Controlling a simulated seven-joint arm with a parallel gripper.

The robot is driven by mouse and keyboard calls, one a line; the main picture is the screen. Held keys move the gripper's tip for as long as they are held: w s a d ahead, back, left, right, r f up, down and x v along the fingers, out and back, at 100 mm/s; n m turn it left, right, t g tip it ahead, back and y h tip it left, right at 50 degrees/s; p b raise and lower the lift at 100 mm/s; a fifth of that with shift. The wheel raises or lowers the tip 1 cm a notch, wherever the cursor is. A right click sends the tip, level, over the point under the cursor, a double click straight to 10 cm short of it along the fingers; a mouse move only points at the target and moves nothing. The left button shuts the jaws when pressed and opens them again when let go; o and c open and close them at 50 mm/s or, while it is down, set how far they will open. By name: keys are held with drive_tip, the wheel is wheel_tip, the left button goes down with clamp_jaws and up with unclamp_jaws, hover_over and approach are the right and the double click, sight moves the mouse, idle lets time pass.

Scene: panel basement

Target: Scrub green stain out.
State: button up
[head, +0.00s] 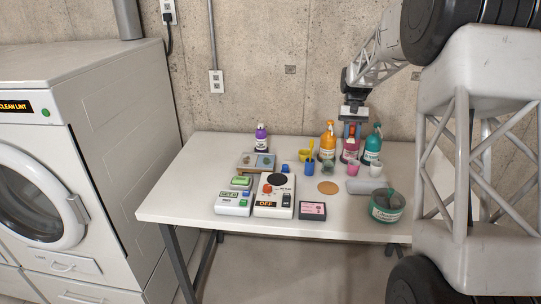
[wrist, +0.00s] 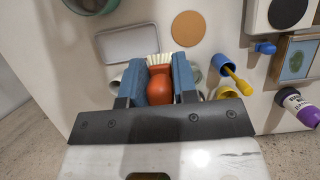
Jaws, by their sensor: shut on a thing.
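My gripper (head: 352,124) is over the back right of the table, by the bottles. In the wrist view my gripper (wrist: 160,85) is shut on a scrub brush (wrist: 159,85) with a rounded orange-red handle and pale bristles. The brush points away from the wrist; in the head view it is hard to separate from the pink bottle. A dark green oval stain (wrist: 297,62) lies on a pale blue-grey patch of a tan board (wrist: 279,72). That board (head: 245,168) also shows at the back left of the table, well apart from the gripper.
An orange bottle (head: 328,140), pink bottle (head: 350,150) and teal bottle (head: 373,145) crowd the back right. A grey tray (head: 362,187), cork disc (head: 328,187), teal pot (head: 387,207) and burner unit (head: 275,197) stand forward. A purple bottle (head: 262,138) stands behind the board.

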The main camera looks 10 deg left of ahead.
idle(0.3)
drive_tip(key=w+a+f+n+h, duration=0.1)
drive_tip(key=w+a+f+n, duration=0.2)
drive_tip(key=a, duration=0.6)
drive_tip(key=w+a+f+n+h, duration=0.1)
drive_tip(key=w+a+f+n, duration=0.2)
drive_tip(key=a, duration=0.6)
drive_tip(key=w+a+f+n+t+h, duration=0.1)
drive_tip(key=w+a+f+n, duration=0.2)
drive_tip(key=a, duration=0.7)
drive_tip(key=shift+w, duration=0.4)
drive_tip(key=shift+f, duration=0.1)
